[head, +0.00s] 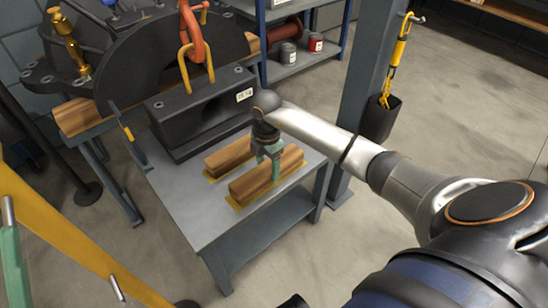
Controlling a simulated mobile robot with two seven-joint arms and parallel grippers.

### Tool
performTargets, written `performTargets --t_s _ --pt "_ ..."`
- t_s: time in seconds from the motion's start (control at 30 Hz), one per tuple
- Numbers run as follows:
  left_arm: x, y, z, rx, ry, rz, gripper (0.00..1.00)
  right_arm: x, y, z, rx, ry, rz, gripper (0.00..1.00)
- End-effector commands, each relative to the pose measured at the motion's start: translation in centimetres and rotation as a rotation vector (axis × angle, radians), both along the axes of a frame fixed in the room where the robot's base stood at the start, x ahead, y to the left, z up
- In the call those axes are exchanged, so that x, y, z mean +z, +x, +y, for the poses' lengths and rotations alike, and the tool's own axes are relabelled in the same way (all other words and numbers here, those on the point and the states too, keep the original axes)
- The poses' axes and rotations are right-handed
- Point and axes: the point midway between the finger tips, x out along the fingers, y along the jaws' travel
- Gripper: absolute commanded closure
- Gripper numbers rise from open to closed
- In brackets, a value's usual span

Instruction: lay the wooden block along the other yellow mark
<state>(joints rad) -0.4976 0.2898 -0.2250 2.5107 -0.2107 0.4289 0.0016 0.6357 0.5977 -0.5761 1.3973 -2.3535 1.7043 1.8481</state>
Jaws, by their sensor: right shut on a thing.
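Two wooden blocks lie roughly parallel on a grey bench (200,215) in the head view. The front wooden block (247,186) is between the green fingers of my right gripper (269,162), which is shut on it from above. This block is over a yellow mark (234,204), seen at its left end; I cannot tell whether it touches the bench. The back wooden block (228,156) is over another yellow mark (209,178), with little of the mark showing. The block's far side is partly hidden by my gripper.
A black casing block (195,117) with a yellow lifting loop (184,62) and orange hook (192,28) stands just behind the blocks. A grey post (365,80) rises at the bench's right. The bench's front left is clear. A yellow beam (70,240) crosses the lower left.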

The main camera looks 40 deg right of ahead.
Motion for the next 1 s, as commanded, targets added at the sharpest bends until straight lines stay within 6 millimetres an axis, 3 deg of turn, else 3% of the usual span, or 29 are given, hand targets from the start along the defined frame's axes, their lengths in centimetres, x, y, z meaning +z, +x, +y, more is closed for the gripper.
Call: performTargets --t_s 0.57,0.6,0.87,1.0 --pt "-0.51 -0.01 -0.20 -0.012 -0.004 0.005 0.54 -0.71 -0.04 0.71 -0.001 0.000 -0.001 1.00" --pt "-0.53 0.00 -0.20 -0.012 -0.004 0.005 0.54 -0.84 -0.08 0.71 -0.001 0.000 0.000 0.37" --pt "-0.50 0.04 -0.14 -0.009 -0.003 0.005 0.54 -0.78 -0.08 0.69 -0.001 0.000 0.000 0.08" --pt "-0.51 0.06 -0.11 -0.008 -0.002 0.006 0.54 -0.77 -0.08 0.69 -0.001 0.000 0.000 0.08"
